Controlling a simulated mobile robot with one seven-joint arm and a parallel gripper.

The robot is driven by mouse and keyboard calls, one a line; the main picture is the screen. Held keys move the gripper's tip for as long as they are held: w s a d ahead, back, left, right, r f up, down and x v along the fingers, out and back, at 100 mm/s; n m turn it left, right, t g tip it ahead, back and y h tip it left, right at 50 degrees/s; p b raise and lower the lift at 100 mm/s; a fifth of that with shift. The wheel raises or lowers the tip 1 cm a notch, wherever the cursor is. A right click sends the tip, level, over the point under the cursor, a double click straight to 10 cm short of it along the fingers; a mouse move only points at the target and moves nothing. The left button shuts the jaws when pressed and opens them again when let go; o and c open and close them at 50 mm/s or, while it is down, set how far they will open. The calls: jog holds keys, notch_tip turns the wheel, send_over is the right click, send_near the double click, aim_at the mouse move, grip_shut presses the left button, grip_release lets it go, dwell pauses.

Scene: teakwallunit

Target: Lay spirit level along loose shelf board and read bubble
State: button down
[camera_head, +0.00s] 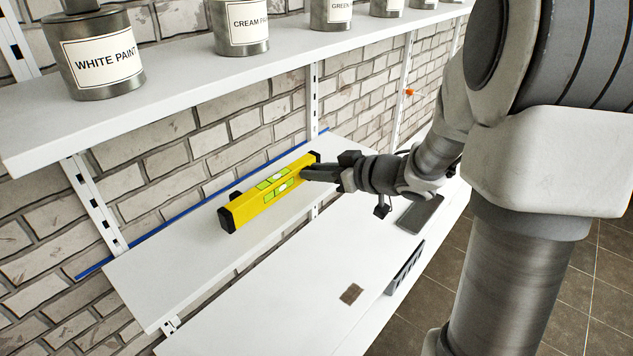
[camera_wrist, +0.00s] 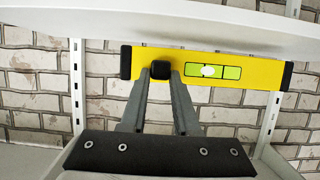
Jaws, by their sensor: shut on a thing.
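The yellow spirit level (camera_head: 262,198) has black end caps and green vials, and lies roughly lengthwise over the white middle shelf board (camera_head: 165,272). My gripper (camera_head: 306,173) is shut on the level's black knob, near its far right end. In the wrist view, my gripper (camera_wrist: 160,75) grips that knob left of the level's middle. The level (camera_wrist: 258,72) looks nearly horizontal there. A pale bubble (camera_wrist: 208,71) sits around the middle of the green vial. Its exact reading is too small to tell.
An upper shelf (camera_head: 190,82) with paint cans (camera_head: 98,55) overhangs the level. A blue line (camera_head: 190,208) runs along the brick wall behind the board. A lower white surface (camera_head: 300,290) holds a small brown block (camera_head: 351,293) and a grey item (camera_head: 420,214).

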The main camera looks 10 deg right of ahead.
jog(key=shift+f, duration=1.15)
jog(key=shift+f, duration=0.1)
jog(key=c, duration=0.6)
grip_release()
jog(key=shift+c, duration=0.2)
jog(key=v, duration=1.2)
jog(key=shift+p, duration=0.35)
